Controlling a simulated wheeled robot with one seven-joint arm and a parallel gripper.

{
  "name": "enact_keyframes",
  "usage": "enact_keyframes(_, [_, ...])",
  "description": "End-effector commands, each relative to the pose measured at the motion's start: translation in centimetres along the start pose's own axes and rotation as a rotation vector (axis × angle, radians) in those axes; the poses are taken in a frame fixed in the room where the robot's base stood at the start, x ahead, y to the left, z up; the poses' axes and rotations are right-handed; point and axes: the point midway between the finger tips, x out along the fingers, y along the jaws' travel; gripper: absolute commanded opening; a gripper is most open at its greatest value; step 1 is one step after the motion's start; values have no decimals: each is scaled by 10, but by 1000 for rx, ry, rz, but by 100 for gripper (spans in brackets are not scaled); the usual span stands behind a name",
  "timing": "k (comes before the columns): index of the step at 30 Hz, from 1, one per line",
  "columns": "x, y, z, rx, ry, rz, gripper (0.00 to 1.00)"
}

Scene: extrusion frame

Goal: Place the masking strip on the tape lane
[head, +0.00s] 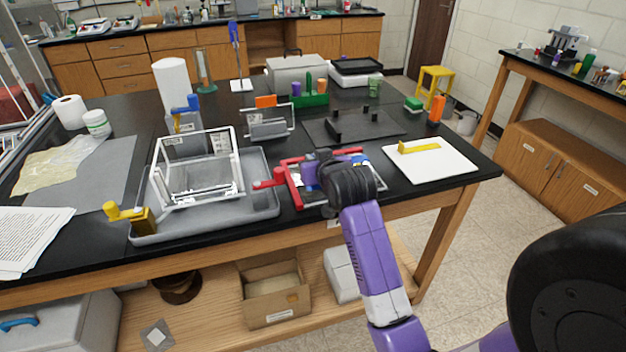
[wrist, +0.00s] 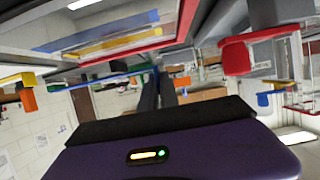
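A yellow strip with a raised tab (head: 420,147), which looks like the masking strip, lies on a white board (head: 445,168) at the table's right end. A red frame (head: 289,190) stands near the front edge; it shows close up in the wrist view (wrist: 150,47), with a blue band (wrist: 90,35) and a yellow band (wrist: 110,32) on its panel. I cannot tell which of these is the tape lane. My gripper (wrist: 160,88) is beside the red frame, left of the yellow strip and apart from it. Its two dark fingers look close together with nothing seen between them; their gap is unclear.
A grey tray (head: 262,200) with a white open frame (head: 197,165) stands left of the red frame. A black plate with posts (head: 355,125) lies behind it.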

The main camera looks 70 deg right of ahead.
Motion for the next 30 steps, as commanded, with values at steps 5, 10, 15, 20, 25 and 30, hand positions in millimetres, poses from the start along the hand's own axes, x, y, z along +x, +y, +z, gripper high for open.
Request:
enact_keyframes(5, [7, -1, 16, -1, 0, -1, 0])
enact_keyframes(10, [13, 0, 35, 0, -4, 0, 0])
enact_keyframes(15, [22, 0, 54, 0, -3, 0, 0])
enact_keyframes(20, [23, -1, 57, -1, 1, -1, 0])
enact_keyframes(25, [23, -1, 57, 0, 1, -1, 0])
enact_keyframes(30, [24, 0, 59, 0, 1, -1, 12])
